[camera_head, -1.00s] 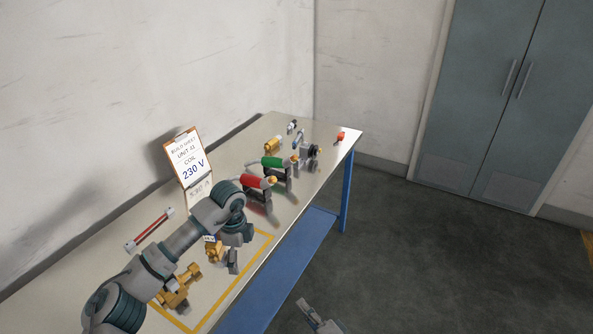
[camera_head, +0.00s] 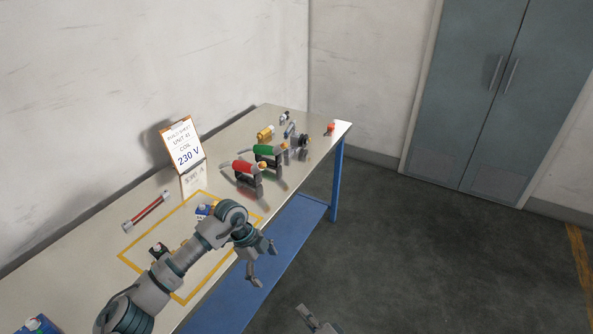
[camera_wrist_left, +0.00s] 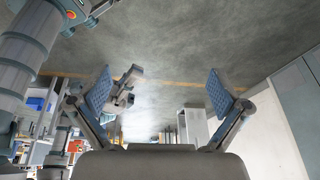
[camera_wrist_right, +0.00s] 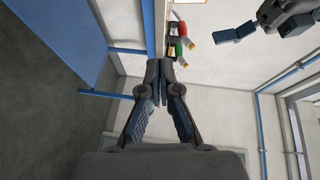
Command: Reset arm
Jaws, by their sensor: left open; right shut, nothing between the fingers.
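My left arm reaches in over the workbench (camera_head: 100,241). Its gripper (camera_head: 266,263) is open and empty, past the bench's front edge in the head view. The left wrist view shows its two fingers (camera_wrist_left: 160,90) wide apart with nothing between them. My right gripper (camera_head: 318,322) shows only in part at the bottom edge of the head view, apart from the bench. In the right wrist view its fingertips (camera_wrist_right: 161,78) are together and empty.
A yellow outline (camera_head: 143,266) marks the bench; my left arm hides part of it. Red (camera_head: 243,167) and green (camera_head: 267,150) tools stand farther along. A sign (camera_head: 183,145) reads 230 V. Blue boxes (camera_head: 36,325) show. The floor right of the bench is clear.

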